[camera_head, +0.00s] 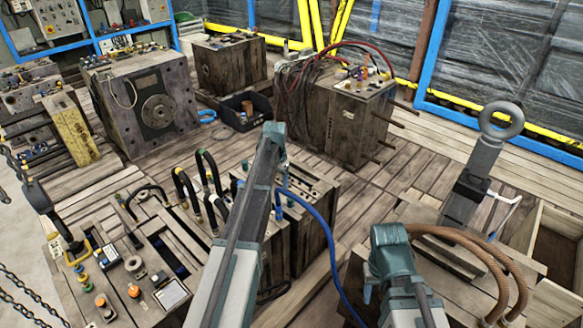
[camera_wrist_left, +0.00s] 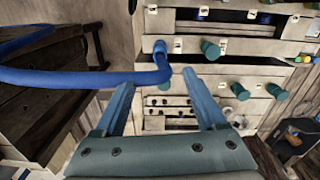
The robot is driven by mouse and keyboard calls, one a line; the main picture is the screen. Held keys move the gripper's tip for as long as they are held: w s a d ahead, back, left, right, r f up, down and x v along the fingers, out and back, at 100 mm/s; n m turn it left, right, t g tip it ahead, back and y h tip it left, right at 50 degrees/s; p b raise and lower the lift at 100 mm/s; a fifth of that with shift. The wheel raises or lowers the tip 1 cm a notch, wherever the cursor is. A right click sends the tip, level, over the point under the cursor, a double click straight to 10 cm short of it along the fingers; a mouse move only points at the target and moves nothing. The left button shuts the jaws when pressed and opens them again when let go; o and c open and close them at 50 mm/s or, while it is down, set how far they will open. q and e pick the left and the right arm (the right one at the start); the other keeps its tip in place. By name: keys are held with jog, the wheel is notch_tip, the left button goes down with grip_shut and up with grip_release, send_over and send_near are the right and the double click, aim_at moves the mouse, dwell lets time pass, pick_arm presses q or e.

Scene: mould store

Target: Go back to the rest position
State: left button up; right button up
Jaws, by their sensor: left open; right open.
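My left arm reaches up from the bottom of the head view to a teal wrist joint, with the left gripper (camera_head: 279,200) partly hidden behind it. In the left wrist view the left gripper (camera_wrist_left: 160,84) is open, its two blue-grey fingers apart and nothing held between them. A blue hose (camera_wrist_left: 85,77) passes by the fingertips; I cannot tell whether it touches them. My right arm stands at the lower right of the head view. Only a small part of the right gripper (camera_head: 367,292) shows below its teal joint, and nothing is seen held in it.
The blue hose (camera_head: 322,245) hangs beside a wooden mould block (camera_head: 312,232). Brown hoses (camera_head: 480,258) curve close to my right arm. A grey lifting eye (camera_head: 500,120) stands at right. More mould blocks (camera_head: 143,100) stand behind. Plank floor (camera_head: 420,165) is clear at centre right.

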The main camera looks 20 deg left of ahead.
pick_arm(q)
jog(key=s+d+r+p, duration=0.3)
jog(key=s+d, duration=0.6)
jog(key=s, duration=0.1)
jog(key=s+d+r+p, duration=0.3)
jog(key=s+d, duration=0.6)
jog(key=s+d+r+y+p, duration=0.1)
jog(key=s+d+r+p, duration=0.3)
jog(key=s+d, duration=0.5)
jog(key=shift+s, duration=0.8)
jog(key=shift+r, duration=0.1)
